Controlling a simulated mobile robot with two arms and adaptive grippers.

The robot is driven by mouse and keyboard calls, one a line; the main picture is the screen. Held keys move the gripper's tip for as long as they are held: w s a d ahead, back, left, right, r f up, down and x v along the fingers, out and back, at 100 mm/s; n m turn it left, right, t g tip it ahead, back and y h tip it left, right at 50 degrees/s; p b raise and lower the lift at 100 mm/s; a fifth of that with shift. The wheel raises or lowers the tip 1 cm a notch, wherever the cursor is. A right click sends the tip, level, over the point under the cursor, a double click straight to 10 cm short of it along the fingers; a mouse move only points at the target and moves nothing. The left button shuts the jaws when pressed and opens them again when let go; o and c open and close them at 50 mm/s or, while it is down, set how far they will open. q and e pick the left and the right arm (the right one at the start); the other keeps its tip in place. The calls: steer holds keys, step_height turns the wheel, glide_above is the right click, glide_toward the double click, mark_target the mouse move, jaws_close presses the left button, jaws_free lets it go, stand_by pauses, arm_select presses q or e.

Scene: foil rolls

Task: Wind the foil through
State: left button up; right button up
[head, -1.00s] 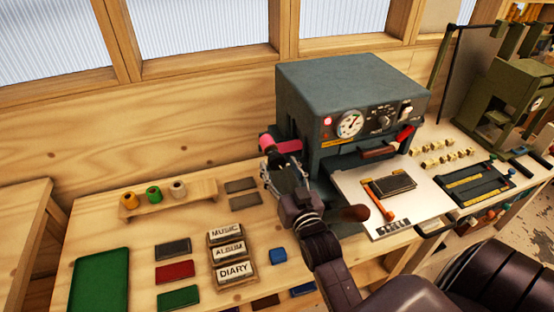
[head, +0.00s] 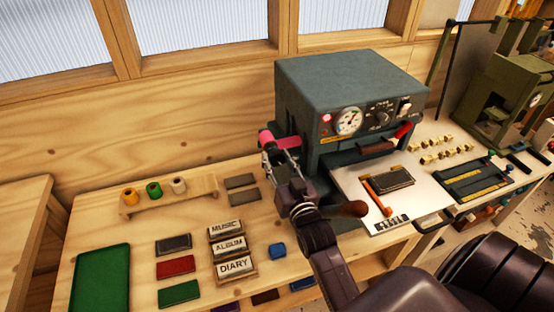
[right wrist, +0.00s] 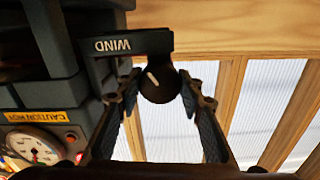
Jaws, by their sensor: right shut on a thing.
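The grey-green foil press (head: 350,85) stands at the back of the bench. A pink foil roll (head: 265,139) sits at its left side, with a pink strip (head: 288,142) running toward the press. My right gripper (head: 280,152) is at the press's left side, just below the foil. In the right wrist view a dark round knob (right wrist: 160,84) with a pale pointer mark sits on a bracket labelled WIND (right wrist: 125,44). My right gripper (right wrist: 158,92) has its fingers on both sides of this knob and is shut on it. My left gripper is out of view.
A white bed plate (head: 350,190) with a dark block (head: 389,180) extends from the press front. A small rack (head: 165,196) holds orange, green and white rolls at left. MUSIC, ALBUM and DIARY blocks (head: 235,268) and a green tray (head: 101,276) lie in front.

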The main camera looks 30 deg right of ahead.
steer(key=shift+n, duration=0.3)
